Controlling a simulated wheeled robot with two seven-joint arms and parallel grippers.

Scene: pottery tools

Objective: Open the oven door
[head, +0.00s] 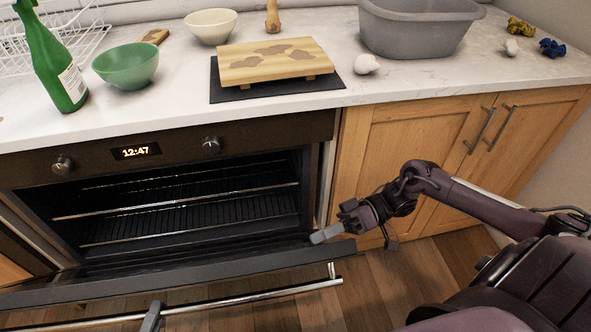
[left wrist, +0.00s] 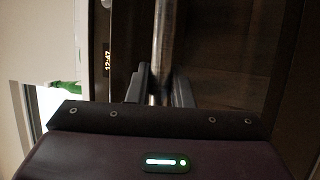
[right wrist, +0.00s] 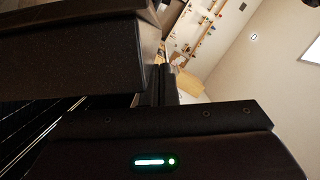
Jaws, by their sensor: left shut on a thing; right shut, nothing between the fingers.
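The oven (head: 180,205) is black, and its dark cavity with wire racks is exposed. Its door (head: 200,272) is swung down and out from the front; its full angle is hard to judge. A metal bar handle (head: 245,300) runs along the door. My left gripper (head: 152,318) is shut on this handle near the bottom edge of the head view. The left wrist view shows the handle bar (left wrist: 163,45) between the fingers (left wrist: 158,88). My right gripper (head: 318,237) is shut and empty, close to the door's upper right corner; contact is unclear.
The counter above holds a green bottle (head: 55,65), a green bowl (head: 127,65), a white bowl (head: 211,26), a wooden board (head: 270,62) and a grey basin (head: 420,28). A wooden cabinet (head: 400,140) stands right of the oven. Wooden floor (head: 400,285) shows below.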

